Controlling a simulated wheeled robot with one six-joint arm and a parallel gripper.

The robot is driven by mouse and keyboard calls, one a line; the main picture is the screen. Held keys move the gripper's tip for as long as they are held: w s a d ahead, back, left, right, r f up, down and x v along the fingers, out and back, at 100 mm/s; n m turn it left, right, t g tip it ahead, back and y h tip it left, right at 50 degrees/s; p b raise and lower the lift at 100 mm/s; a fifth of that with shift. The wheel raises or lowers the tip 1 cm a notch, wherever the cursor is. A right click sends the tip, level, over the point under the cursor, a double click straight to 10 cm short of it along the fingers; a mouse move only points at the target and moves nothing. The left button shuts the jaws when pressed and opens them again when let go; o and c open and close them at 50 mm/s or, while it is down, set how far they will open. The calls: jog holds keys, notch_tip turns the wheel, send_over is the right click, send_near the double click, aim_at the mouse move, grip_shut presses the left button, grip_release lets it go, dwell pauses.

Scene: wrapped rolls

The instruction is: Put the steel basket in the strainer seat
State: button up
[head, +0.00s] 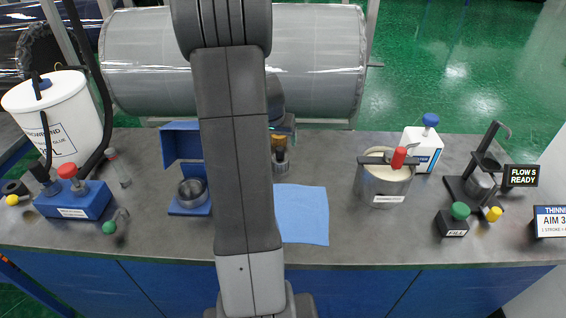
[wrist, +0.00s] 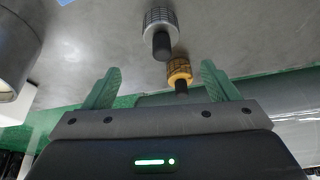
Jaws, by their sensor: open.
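The steel basket (wrist: 160,22) is a grey meshed cylinder with a dark handle, standing on the bench top in the wrist view. In the head view it shows only partly (head: 281,168), beside my arm. A brass-coloured basket (wrist: 179,72) with a dark handle stands close by it. My gripper (wrist: 160,85) is open and empty; its two green fingers are spread apart, with both baskets seen beyond them. In the head view my arm hides the gripper. A black stand (head: 487,160) with a steel cup is at the right; I cannot tell whether it holds the strainer seat.
A steel pot (head: 383,188) with a red-handled bar stands right of a blue cloth (head: 302,215). A blue holder (head: 181,138) with a metal cup is left of my arm. A white bucket (head: 60,125) is far left. A large wrapped roll (head: 150,60) lies behind the bench.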

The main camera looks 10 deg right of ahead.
aim_at(279, 151)
jog(key=p+x, duration=0.1)
jog(key=x, duration=0.7)
jog(key=shift+f, duration=0.15)
jog(key=shift+s+a+p+x, duration=0.15)
jog(key=shift+p+x, duration=0.1)
jog(key=shift+x, duration=0.75)
jog(key=shift+s+a+p+x, duration=0.1)
jog(key=shift+a+p+x, duration=0.1)
jog(key=shift+x, duration=1.65)
jog(key=c, duration=1.2)
notch_tip(279, 151, up, 9)
jog(key=shift+r, duration=0.1)
jog(key=s+a+f+n, duration=0.1)
jog(key=a, duration=0.3)
jog(key=s+a+f+n+y, duration=0.1)
jog(key=a+f+n, duration=0.1)
jog(key=a, duration=0.2)
jog(key=s+a+f+n, duration=0.1)
jog(key=a+f, duration=0.1)
jog(key=a, duration=0.2)
jog(key=shift+s+f+y, duration=0.2)
jog(key=shift+s+y, duration=0.15)
jog(key=shift+y, duration=0.05)
jog(key=shift+s+a+f+n, duration=0.15)
jog(key=shift+a+n, duration=0.1)
jog(key=shift+n, duration=0.05)
